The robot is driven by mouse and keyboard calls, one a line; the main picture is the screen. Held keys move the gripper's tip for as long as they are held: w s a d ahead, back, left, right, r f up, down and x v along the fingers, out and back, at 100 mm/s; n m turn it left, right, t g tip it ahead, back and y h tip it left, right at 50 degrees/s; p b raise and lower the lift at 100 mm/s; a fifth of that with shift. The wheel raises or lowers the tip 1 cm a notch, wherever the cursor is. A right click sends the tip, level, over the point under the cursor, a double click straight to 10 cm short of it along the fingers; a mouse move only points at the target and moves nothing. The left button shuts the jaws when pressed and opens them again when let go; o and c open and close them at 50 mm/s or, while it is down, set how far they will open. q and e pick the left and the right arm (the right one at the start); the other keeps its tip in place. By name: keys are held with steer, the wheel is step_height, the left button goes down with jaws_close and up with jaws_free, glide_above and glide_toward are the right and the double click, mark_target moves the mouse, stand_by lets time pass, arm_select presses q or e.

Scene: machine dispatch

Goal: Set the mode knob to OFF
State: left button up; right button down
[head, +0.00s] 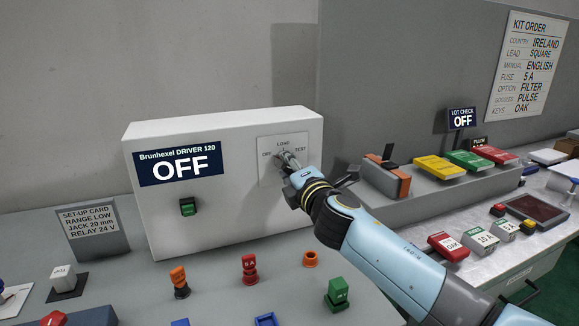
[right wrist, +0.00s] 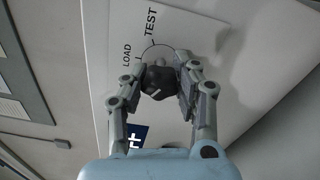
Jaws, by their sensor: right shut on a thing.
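The mode knob (right wrist: 158,82) is dark and sits on the light label plate (head: 270,147) at the right of the Brunhexel DRIVER 120 box. The plate reads OFF at left, LOAD at top and TEST at right. My right gripper (head: 287,160) is at the plate; in the right wrist view its two fingers (right wrist: 163,88) close on the knob from both sides. The fingers largely cover the knob in the head view, so I cannot tell exactly where it points. The driver display (head: 179,165) reads OFF. My left gripper is not in view.
A green switch (head: 188,207) is on the box's front. Orange, red and green plugs (head: 249,268) stand on the bench before it. A set-up card (head: 89,232) stands at left. At right are a grey rack with coloured blocks (head: 440,167) and a small OFF sign (head: 462,118).

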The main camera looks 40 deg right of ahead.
steer(key=shift+f, duration=0.2)
steer(key=c, duration=0.9)
jaws_free()
steer(key=shift+r, duration=0.1)
steer(key=shift+c, duration=0.2)
steer(key=shift+s, duration=0.1)
steer(key=v, duration=1.2)
steer(key=shift+a, duration=0.1)
